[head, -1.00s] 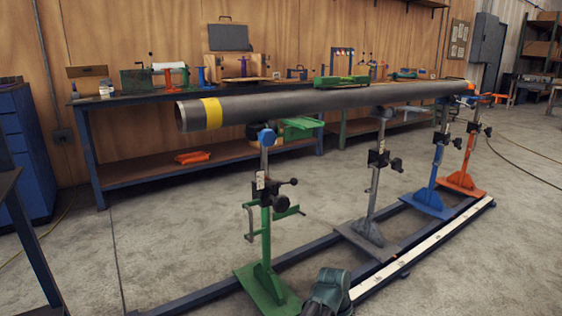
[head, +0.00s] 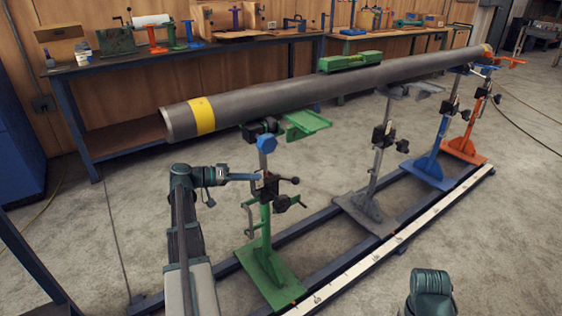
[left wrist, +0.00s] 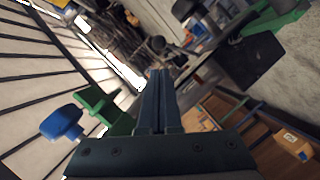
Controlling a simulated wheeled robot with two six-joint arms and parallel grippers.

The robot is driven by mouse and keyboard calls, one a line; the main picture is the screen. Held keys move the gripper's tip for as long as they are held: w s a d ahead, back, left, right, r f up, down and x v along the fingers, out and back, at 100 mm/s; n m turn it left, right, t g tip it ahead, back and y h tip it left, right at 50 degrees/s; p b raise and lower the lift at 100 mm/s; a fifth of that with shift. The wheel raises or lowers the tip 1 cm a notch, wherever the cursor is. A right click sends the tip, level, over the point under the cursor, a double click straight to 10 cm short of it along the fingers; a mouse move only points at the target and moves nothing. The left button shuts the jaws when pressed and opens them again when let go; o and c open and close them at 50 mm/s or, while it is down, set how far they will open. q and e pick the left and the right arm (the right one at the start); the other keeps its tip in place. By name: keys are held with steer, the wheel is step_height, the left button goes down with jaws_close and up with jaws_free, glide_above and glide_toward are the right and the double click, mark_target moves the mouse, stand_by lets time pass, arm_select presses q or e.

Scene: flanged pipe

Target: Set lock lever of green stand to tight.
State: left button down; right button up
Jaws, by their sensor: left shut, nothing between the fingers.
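The green stand (head: 265,232) stands upright on the rail base under the near end of the pipe. A short black lever with a ball end (head: 294,180) sticks out to the right from its dark clamp block. My left gripper (head: 257,177) is at the left side of that block; whether it touches is unclear. In the left wrist view its fingers (left wrist: 157,85) are shut together and empty. A dark ball-ended part (left wrist: 157,43) shows beyond the fingertips, but I cannot tell if it is the lever.
The grey pipe (head: 300,94) with a yellow band lies over the stands. A blue knob (head: 266,143) and green bracket (head: 307,123) sit above the clamp block. A black hand knob (head: 281,203) is below the lever. Grey, blue and orange stands continue rightward.

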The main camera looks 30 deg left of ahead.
arm_select(q)
steer(key=a+r, duration=0.2)
steer(key=shift+a+t, duration=0.4)
arm_select(e)
steer(key=shift+w+a+r, duration=0.25)
steer(key=shift+w+r, duration=0.15)
arm_select(q)
steer(key=s+d+f+b+x, duration=0.1)
steer(key=b+x, duration=0.3)
steer(key=x, duration=0.9)
steer(key=shift+s+d+f, duration=0.25)
steer(key=shift+s+f, duration=0.1)
steer(key=shift+f, duration=0.15)
arm_select(e)
steer(key=shift+f, duration=2.15)
